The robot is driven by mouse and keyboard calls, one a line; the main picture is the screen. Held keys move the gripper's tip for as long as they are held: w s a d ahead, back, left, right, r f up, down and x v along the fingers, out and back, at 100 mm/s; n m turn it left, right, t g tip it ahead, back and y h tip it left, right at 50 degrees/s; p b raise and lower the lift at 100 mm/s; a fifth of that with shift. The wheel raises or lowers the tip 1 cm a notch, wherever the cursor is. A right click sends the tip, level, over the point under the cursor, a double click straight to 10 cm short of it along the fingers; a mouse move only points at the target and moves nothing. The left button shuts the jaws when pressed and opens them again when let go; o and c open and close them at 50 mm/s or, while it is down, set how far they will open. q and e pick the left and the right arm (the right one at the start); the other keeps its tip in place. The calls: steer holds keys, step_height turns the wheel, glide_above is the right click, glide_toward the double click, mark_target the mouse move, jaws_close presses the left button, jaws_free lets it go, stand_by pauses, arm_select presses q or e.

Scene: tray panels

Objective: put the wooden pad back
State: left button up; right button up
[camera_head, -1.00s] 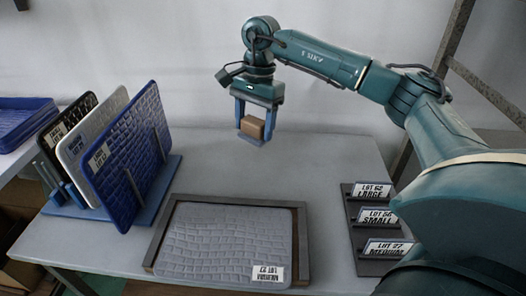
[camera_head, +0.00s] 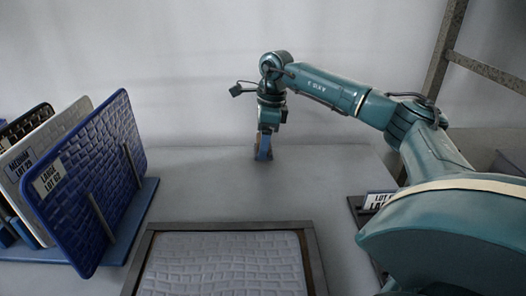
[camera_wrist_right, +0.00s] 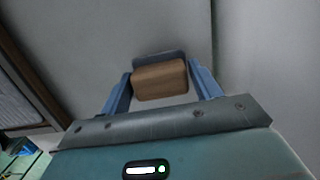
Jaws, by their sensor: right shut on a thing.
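My right gripper (camera_head: 263,154) is near the back edge of the grey table, with its fingers seen edge-on in the head view. In the right wrist view its two blue fingers (camera_wrist_right: 163,88) are shut on the wooden pad (camera_wrist_right: 160,80), a brown block with rounded edges. A grey plate shows just beyond the block in that view. In the head view the fingers mostly hide the pad, and I cannot tell whether it touches the table. My left gripper is not in view.
A blue rack (camera_head: 147,205) at the left holds upright blue, white and black textured panels. A dark-framed tray (camera_head: 308,262) with a grey panel lies at the front. Label holders (camera_head: 358,210) stand at the right, partly hidden by my arm. The table's middle is clear.

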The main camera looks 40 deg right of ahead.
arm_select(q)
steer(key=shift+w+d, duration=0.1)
arm_select(e)
steer(key=shift+f, duration=1.15)
steer(key=o, duration=1)
steer(key=shift+f, duration=0.15)
steer(key=shift+c, duration=0.2)
arm_select(q)
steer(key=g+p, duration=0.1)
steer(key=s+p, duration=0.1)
steer(key=p, duration=0.1)
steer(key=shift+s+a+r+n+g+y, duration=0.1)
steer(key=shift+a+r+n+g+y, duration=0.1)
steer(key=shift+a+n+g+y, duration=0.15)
arm_select(e)
step_height(320, 180, up, 12)
steer(key=s+d, duration=0.1)
steer(key=shift+d, duration=0.2)
steer(key=shift+s, duration=0.1)
